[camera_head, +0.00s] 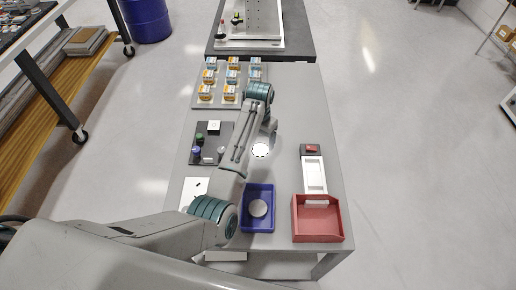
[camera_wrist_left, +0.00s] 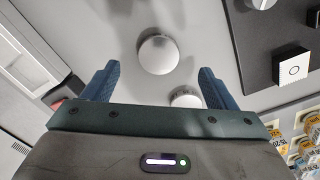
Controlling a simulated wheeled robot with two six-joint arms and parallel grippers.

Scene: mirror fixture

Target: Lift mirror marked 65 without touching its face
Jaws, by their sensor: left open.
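A round pale disc (camera_head: 260,150) lies on the grey table, just below my left gripper (camera_head: 267,127) in the head view. In the left wrist view, a round white-topped piece (camera_wrist_left: 158,54) lies between and beyond the open fingers of my left gripper (camera_wrist_left: 158,70). A second round piece (camera_wrist_left: 185,97) is partly hidden by the gripper body. Neither piece touches the fingers. No number is readable on them, so I cannot tell which mirror is marked 65. Another round disc (camera_head: 258,208) lies in the blue tray (camera_head: 246,226). My right gripper is not in view.
Several orange and blue boxes (camera_head: 205,92) stand at the back left. A dark board (camera_head: 228,142) holds small knobs. A red open bin (camera_head: 318,225) stands front right, near a white panel (camera_head: 314,174). A perforated fixture (camera_head: 262,18) stands at the far end.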

